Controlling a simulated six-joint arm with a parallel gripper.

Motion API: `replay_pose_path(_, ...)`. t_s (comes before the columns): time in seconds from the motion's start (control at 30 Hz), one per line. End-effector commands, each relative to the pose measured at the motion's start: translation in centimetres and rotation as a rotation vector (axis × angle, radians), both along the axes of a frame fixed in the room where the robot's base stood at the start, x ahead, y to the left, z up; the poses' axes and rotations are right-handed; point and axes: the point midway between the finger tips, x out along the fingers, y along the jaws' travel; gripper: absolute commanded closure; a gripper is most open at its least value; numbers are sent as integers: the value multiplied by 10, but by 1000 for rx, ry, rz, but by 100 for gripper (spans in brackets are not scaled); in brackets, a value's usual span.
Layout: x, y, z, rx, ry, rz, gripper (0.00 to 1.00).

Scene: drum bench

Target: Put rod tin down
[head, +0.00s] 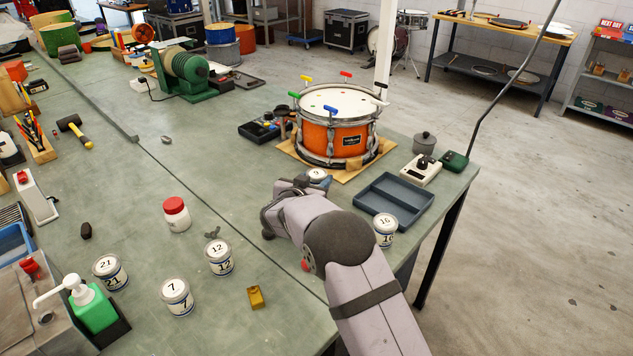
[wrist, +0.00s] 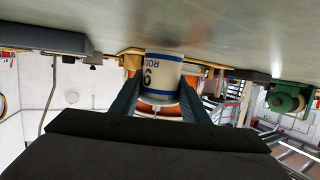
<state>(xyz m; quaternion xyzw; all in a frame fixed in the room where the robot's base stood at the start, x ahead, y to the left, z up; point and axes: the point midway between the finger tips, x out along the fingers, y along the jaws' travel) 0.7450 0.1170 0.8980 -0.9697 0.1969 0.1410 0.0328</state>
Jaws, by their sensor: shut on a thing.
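My gripper (head: 296,192) is low over the bench, in front of the drum and left of the grey tray. It is shut on the rod tin, a white tin with blue bands; only its pale lid (head: 317,174) shows past my gripper in the head view. In the wrist view, which is upside down, the rod tin (wrist: 163,72) sits between the two fingers (wrist: 163,103), with lettering and a numeral on its side. Its base is close to the bench top (wrist: 220,25); I cannot tell whether they touch.
An orange drum (head: 333,135) stands on a board behind my gripper. An empty grey tray (head: 394,200) lies to the right, with tin 16 (head: 385,231) before it. Tins 12 (head: 219,257), 7 (head: 177,297) and 21 (head: 110,272) and a red-capped jar (head: 177,215) stand to the left.

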Motion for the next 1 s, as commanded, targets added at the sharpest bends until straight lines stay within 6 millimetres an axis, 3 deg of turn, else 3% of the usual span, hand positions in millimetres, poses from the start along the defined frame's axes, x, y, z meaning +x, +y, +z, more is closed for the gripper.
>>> replay_pose_path(0.47, 0, 0, -10, 1, -3, 0, 86)
replay_pose_path(0.5, 0, 0, -10, 1, -1, 1, 51)
replay_pose_path(0.57, 0, 0, -10, 1, -1, 1, 40)
replay_pose_path(1.0, -3, 2, -7, 1, -1, 2, 40)
